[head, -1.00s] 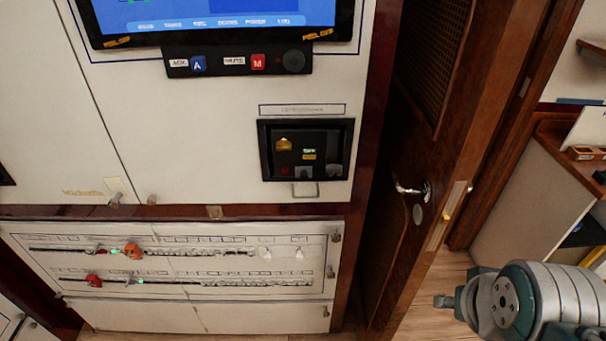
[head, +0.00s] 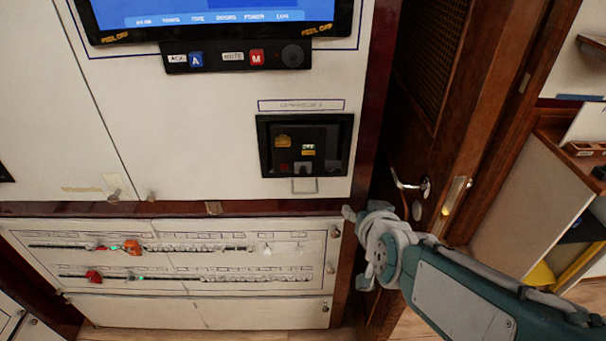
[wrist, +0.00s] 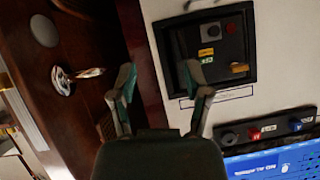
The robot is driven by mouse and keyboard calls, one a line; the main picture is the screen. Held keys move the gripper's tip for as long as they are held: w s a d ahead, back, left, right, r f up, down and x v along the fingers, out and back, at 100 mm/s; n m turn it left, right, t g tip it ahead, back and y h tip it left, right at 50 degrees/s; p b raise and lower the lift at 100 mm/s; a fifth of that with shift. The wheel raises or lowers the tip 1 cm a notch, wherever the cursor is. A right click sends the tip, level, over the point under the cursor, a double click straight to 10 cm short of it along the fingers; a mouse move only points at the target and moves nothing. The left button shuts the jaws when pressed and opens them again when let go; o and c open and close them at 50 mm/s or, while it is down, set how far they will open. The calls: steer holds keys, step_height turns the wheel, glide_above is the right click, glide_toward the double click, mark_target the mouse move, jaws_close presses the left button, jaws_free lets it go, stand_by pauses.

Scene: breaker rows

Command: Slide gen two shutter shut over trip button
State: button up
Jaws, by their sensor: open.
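The generator unit is a recessed black box (head: 262,150) in the white panel, under a label strip (head: 301,105) too blurred to read surely. Inside are a yellow tag, a small green-lit display (head: 308,149) and a dim red button (head: 284,168) low on the left. A thin wire-like handle (head: 304,191) hangs at the box's lower edge; it may belong to the shutter, whose outline I cannot make out. The wrist view shows the box (wrist: 160,55) upside down, its red button (wrist: 231,28) uncovered. My gripper (head: 357,248) is open and empty, below and right of the box; its fingers (wrist: 160,75) touch nothing visible.
A screen (head: 210,15) and a button strip (head: 238,55) are above the box. Breaker rows (head: 180,262) are below. A wooden door (head: 425,120) with a metal handle (head: 408,184) stands close on the right. The white panel left of the box is clear.

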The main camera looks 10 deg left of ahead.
steer(key=w+a+f+t, duration=0.2)
steer(key=w+a, duration=0.1)
steer(key=a, duration=0.3)
steer(key=t, duration=0.4)
glide_toward(303, 175)
steer(key=shift+y, duration=0.3)
steer(key=x, duration=1)
steer(key=shift+w+f, duration=0.1)
steer(key=shift+w, duration=0.05)
steer(key=shift+d, duration=0.1)
jaws_close()
